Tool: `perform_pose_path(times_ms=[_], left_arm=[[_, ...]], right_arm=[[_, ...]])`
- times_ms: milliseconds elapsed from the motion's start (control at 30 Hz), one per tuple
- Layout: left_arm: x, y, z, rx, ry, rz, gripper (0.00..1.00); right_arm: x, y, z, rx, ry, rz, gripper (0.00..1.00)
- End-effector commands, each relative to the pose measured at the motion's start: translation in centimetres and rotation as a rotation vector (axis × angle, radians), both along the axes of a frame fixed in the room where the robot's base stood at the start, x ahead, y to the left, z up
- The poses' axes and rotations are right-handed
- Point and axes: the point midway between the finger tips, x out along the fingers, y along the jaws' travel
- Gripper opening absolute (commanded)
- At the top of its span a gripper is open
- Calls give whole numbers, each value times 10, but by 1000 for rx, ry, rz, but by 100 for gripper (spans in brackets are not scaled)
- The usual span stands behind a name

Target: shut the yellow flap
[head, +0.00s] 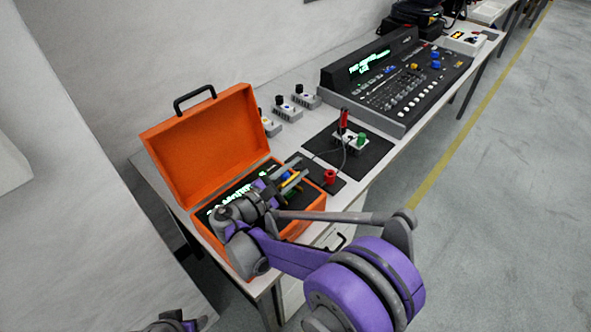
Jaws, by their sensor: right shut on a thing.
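An open orange case (165,150) stands on the bench, its lid tilted back and a dark panel with green lit text inside. My right gripper (290,180) reaches over the front right part of the case. A small yellow piece, seemingly the yellow flap (287,178), shows between its fingers, and they are shut on it. My gripper and arm hide most of the flap and its hinge, so its angle cannot be told. Part of my left arm (172,324) shows at the bottom edge; whether its gripper is open cannot be told.
A dark mat (375,152) with a small box, a red plug and a green knob lies right of the case. A red knob (329,177) stands close to my right gripper. Small grey boxes (287,112) and a large mixing console (400,80) stand behind.

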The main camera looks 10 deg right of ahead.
Motion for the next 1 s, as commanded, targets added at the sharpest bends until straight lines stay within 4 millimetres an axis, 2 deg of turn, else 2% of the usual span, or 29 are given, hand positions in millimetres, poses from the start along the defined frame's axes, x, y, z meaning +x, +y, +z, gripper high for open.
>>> perform_pose_path(times_ms=[767, 800, 900, 1000], left_arm=[[0, 0, 0, 0, 0, 0, 60], [0, 0, 0, 0, 0, 0, 60], [0, 0, 0, 0, 0, 0, 60], [0, 0, 0, 0, 0, 0, 60]], right_arm=[[1, 1, 1, -2, -3, 4, 0], [1, 1, 1, -2, -3, 4, 39], [1, 1, 1, -2, -1, 3, 52], [1, 1, 1, -2, -1, 2, 52]])
